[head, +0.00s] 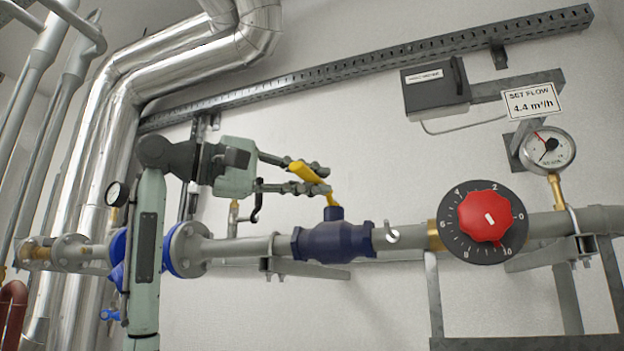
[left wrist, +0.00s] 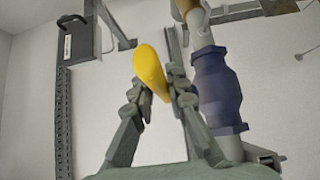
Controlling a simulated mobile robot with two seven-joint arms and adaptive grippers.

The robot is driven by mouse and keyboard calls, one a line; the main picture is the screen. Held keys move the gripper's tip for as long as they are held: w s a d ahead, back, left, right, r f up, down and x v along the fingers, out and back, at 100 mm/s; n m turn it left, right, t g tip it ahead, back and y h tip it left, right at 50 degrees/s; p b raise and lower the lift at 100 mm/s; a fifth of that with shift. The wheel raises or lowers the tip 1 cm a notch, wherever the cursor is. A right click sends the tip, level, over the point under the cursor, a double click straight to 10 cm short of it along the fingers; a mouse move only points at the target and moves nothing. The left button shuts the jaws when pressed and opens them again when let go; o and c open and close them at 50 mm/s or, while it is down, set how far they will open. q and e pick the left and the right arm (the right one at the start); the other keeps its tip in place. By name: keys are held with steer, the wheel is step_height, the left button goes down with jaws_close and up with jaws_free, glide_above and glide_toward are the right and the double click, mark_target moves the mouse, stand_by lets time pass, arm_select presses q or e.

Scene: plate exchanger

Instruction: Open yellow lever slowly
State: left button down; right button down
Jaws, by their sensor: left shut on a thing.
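The yellow lever (head: 309,173) sits on top of the dark blue valve body (head: 333,242) on the grey horizontal pipe. It slants up and to the left from the valve stem. My left gripper (head: 322,180) comes in from the left and is shut on the lever, with a finger on either side of it. In the left wrist view the lever's rounded end (left wrist: 149,68) stands between the two fingers, and the blue valve (left wrist: 218,92) is to the right. My right gripper is not in view.
A red knob (head: 485,215) on a numbered black dial is right of the valve. A pressure gauge (head: 547,150) and a "SET FLOW 4.4 m³/h" sign (head: 532,102) are above it. A dark grey box (head: 436,87) hangs on the wall. Silver pipes (head: 103,130) stand at left.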

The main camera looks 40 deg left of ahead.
arm_select(q)
steer(key=shift+w+d+n+t+y, duration=0.15)
steer(key=shift+d+n+t+y, duration=0.35)
steer(key=shift+d+n+y, duration=0.35)
steer(key=shift+w+y, duration=0.1)
steer(key=shift+y, duration=0.25)
steer(key=c, duration=1.5)
jaws_free()
steer(key=shift+d, duration=0.1)
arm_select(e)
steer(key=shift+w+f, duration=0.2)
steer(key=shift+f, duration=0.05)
